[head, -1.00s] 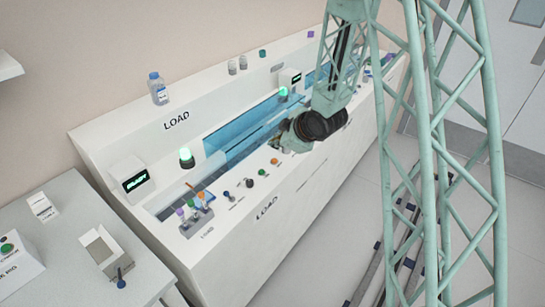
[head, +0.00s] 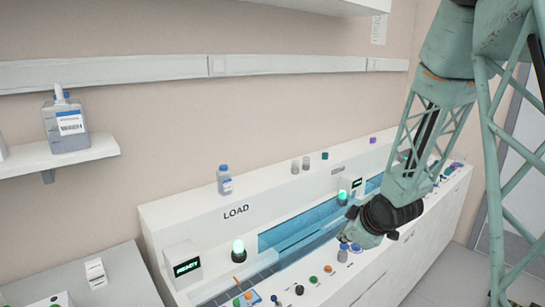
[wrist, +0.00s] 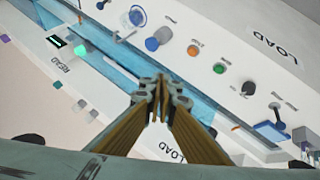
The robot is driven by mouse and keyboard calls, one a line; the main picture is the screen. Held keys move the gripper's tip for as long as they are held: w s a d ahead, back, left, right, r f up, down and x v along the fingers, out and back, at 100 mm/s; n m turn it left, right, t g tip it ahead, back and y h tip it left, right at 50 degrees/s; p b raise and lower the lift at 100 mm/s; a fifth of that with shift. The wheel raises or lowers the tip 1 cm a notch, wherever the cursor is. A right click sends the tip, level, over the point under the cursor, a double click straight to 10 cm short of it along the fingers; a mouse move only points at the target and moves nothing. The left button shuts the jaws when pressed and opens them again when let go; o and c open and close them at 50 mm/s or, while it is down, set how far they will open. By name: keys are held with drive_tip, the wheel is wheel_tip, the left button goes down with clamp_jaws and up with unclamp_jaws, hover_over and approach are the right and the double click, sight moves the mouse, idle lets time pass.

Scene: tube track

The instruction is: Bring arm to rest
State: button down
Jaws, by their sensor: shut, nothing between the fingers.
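My arm hangs over the white LOAD bench (head: 225,258) at the right of the head view. My gripper (head: 348,237) is at the arm's lower end, above the bench's front ledge. In the wrist view my gripper (wrist: 160,88) has its fingers together with nothing between them. The blue channel (wrist: 110,50) of the bench runs behind the fingertips in that view. I cannot tell the exact height of the fingertips above the bench.
Knobs, including a green one (wrist: 219,68) and an orange one (wrist: 193,50), line the ledge. A glowing green lamp (head: 239,250) and a READY display (head: 187,268) stand at the left. A bottle (head: 224,180) stands on the back ledge. A wall shelf (head: 85,152) holds another bottle (head: 66,125).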

drive_tip(key=s+d+r+m+g+h, duration=0.25)
drive_tip(key=s+r+m, duration=0.35)
drive_tip(key=s+r, duration=1.3)
drive_tip(key=s+a+r+m, duration=0.1)
drive_tip(key=s+r, duration=0.1)
drive_tip(key=s, duration=0.8)
drive_tip(key=s+a+r+m+g, duration=0.1)
drive_tip(key=s+a+m, duration=0.1)
drive_tip(key=s, duration=0.9)
drive_tip(key=s+a+r+m+y, duration=0.1)
drive_tip(key=s+a+r+m, duration=0.1)
drive_tip(key=s, duration=0.8)
drive_tip(key=shift+s+r+g, duration=0.2)
drive_tip(key=shift+r+g, duration=0.15)
